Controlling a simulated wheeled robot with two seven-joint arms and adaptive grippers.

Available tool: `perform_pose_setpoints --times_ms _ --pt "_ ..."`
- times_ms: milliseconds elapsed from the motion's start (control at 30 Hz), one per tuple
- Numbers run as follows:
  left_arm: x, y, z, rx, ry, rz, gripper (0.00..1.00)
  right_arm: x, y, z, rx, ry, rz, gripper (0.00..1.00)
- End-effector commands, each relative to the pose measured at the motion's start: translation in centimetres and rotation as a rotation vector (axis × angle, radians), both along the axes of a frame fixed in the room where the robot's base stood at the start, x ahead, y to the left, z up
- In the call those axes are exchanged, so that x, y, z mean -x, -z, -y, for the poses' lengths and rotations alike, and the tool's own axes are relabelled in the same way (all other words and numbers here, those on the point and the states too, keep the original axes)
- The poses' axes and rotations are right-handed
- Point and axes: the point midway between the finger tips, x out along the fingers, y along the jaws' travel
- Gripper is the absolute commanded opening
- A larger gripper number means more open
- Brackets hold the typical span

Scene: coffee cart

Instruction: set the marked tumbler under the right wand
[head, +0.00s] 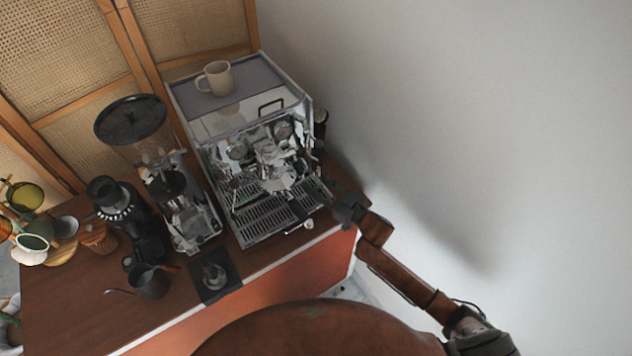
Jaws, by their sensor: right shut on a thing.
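The silver espresso machine (257,233) stands at the back right of the wooden counter, with a slotted drip tray at its front. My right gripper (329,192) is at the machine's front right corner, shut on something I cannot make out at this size. The marked tumbler cannot be told apart here; the gripper and the shiny machine parts may hide it. The right wand is not clear either, lost among the chrome parts near the gripper. My left gripper is out of view.
A beige mug (217,79) stands on the machine. A grinder (177,205) with a dark-lidded hopper and a smaller black grinder (145,228) stand left of it. A dark pitcher (151,284) and a black tamping mat (207,292) are in front. A white wall (480,110) is at right.

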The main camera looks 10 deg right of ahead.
Motion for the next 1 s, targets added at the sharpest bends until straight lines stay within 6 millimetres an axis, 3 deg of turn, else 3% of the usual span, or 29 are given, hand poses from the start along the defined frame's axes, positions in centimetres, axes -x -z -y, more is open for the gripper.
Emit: perform_pose_setpoints --times_ms 133,167,433,767,1000 --pt "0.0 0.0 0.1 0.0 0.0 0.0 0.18 0.0 0.0 0.0 0.0 0.0 0.001 0.13" --pt "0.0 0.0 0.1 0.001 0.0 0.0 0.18 0.0 0.0 0.0 0.0 0.0 0.001 0.39" --pt "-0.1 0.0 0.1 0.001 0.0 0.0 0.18 0.0 0.0 0.0 0.0 0.0 0.001 0.58" --pt "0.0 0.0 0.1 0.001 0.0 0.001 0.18 0.2 0.0 0.2 0.001 0.0 0.0 0.58" --pt "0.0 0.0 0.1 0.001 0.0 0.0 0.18 3.2 0.1 2.3 0.003 0.001 -0.002 0.58"
